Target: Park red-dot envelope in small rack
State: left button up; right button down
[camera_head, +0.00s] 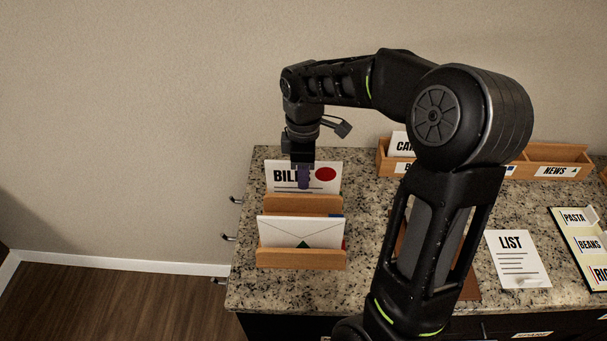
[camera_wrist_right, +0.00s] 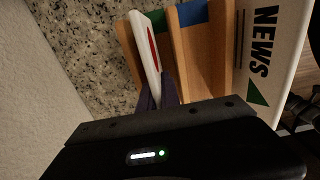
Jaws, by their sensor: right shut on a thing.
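The red-dot envelope (camera_head: 326,176) is white, reads BILL, and stands upright at the back of the small wooden rack (camera_head: 301,259). My right gripper (camera_head: 304,178) is shut on its upper edge from above. In the right wrist view the envelope (camera_wrist_right: 145,40) is edge-on between the fingers (camera_wrist_right: 158,98), beside a wooden panel of the rack (camera_wrist_right: 184,70). Its lower edge is hidden, so I cannot tell whether it sits in a slot or just behind the panel. My left gripper is not in view.
A white envelope with a green triangle (camera_head: 284,229) stands in the rack's front part; its NEWS face (camera_wrist_right: 265,45) shows in the wrist view. A long wooden sorter (camera_head: 557,154) is at the back right. A LIST sheet (camera_head: 512,248) lies on the granite counter (camera_head: 246,290).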

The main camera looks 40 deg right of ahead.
jog(key=c, duration=1.5)
grip_release()
jog(key=shift+r+p, duration=2.85)
jog(key=shift+r, duration=0.7)
